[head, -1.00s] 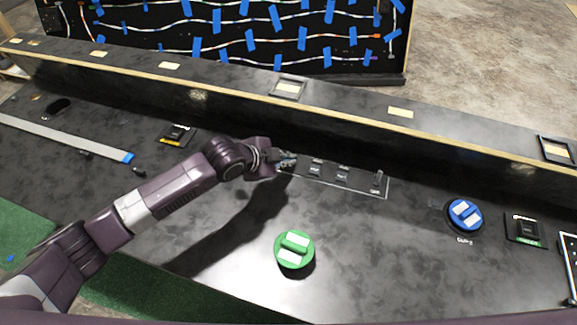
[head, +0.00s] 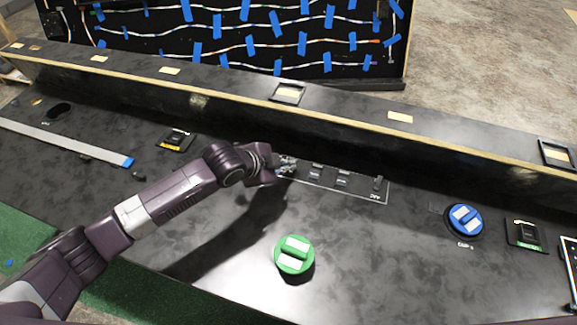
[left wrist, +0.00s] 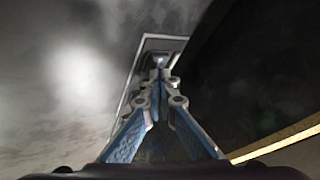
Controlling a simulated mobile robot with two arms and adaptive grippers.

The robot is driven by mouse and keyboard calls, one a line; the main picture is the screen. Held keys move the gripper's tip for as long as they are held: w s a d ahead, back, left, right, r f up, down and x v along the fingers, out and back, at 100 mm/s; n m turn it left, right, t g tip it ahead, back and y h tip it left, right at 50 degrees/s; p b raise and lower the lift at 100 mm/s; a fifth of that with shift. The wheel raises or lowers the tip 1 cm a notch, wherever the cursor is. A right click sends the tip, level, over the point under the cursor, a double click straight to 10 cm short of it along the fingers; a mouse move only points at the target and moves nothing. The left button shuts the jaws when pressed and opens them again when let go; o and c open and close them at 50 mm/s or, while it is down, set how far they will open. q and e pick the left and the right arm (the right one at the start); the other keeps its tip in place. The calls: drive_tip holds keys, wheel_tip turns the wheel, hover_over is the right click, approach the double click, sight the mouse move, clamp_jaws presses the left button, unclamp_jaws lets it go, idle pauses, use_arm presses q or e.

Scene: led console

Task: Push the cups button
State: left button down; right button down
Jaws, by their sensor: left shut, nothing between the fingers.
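An outlined panel (head: 358,191) on the black console holds a row of small dark switches, including a middle pair (head: 316,172) and a taller one (head: 378,184) at the right end. Their labels are too small to read, so I cannot tell which one is the cups button. My left gripper (head: 286,165) is at the panel's left end, and it hides whatever lies under it. In the left wrist view, its fingers (left wrist: 159,63) are shut and empty, with the tips over the panel's end. I cannot tell whether they touch it. My right gripper is not in view.
A green round knob (head: 294,255) stands in front of the panel, and a blue round knob (head: 465,219) stands to its right. A raised ledge (head: 340,118) runs behind the panel. A yellow-marked black device (head: 176,139) sits to the left. The console between the knobs is clear.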

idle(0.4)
use_arm(q)
drive_tip(key=shift+f, duration=0.45)
drive_tip(key=shift+r+p, duration=0.3)
drive_tip(key=shift+p, duration=0.25)
drive_tip(key=shift+a, duration=0.1)
wheel_tip(320, 180, up, 6)
drive_tip(key=p, duration=0.6)
drive_tip(key=shift+r, duration=0.15)
